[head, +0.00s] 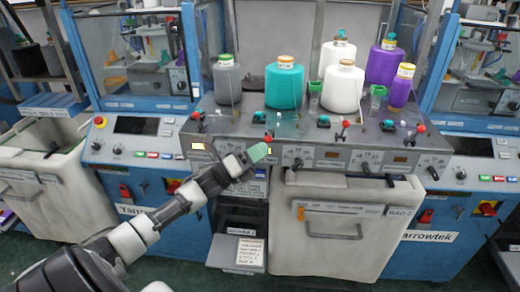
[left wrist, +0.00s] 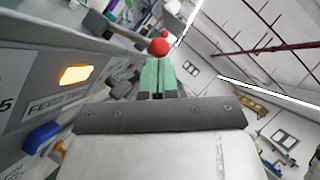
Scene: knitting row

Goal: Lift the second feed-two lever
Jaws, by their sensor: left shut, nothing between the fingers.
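My left gripper (head: 258,152) is shut and empty, with its green fingertips at the front of the machine's panel. A red-knobbed lever (head: 268,138), second from the left, shows right above the fingertips. In the left wrist view the closed green fingers (left wrist: 158,76) point at a red knob (left wrist: 159,47) just beyond their tips; whether they touch cannot be told. A second red knob shows smaller behind it. A "FEED TWO" label (left wrist: 55,105) and a lit orange window (left wrist: 75,75) are to the left. My right gripper is not in view.
Other red-knobbed levers stand along the panel, one at left (head: 196,115) and one right of centre (head: 344,124). Yarn cones, including a teal one (head: 284,86), stand on the shelf above. A pale bin (head: 330,255) is below the panel. A blue knob (left wrist: 42,137) sits beside the wrist.

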